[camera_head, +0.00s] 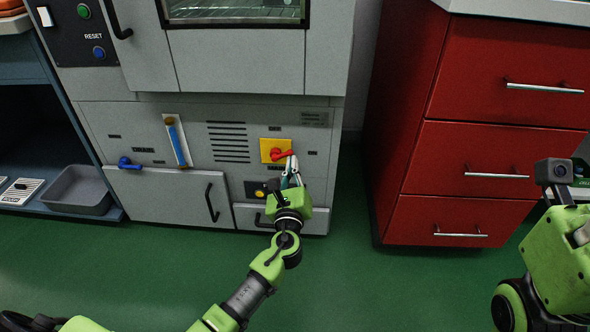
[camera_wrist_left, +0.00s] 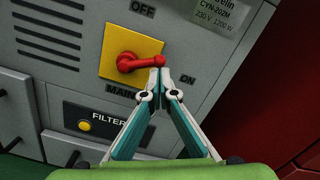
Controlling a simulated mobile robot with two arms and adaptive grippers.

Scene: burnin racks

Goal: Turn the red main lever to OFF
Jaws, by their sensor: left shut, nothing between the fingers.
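The red main lever (camera_head: 282,154) sits on a yellow square plate (camera_head: 270,146) on the grey cabinet front. In the left wrist view the red lever (camera_wrist_left: 140,62) points right, towards the ON side of its yellow plate (camera_wrist_left: 112,42); OFF is printed above and MAIN below. My left gripper (camera_head: 290,160) is shut and empty, its fingertips at the lever's free end. In the wrist view the fingertips of this gripper (camera_wrist_left: 160,76) lie just below the lever's tip; whether they touch it I cannot tell. My right wrist shows at the right edge, its fingers out of sight.
A FILTER panel (camera_wrist_left: 95,122) with a yellow button lies below the lever. A blue lever (camera_head: 130,164) and a blue-handled slider (camera_head: 178,142) are further left. A red drawer cabinet (camera_head: 480,145) stands to the right. Green floor (camera_head: 350,285) is open in front.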

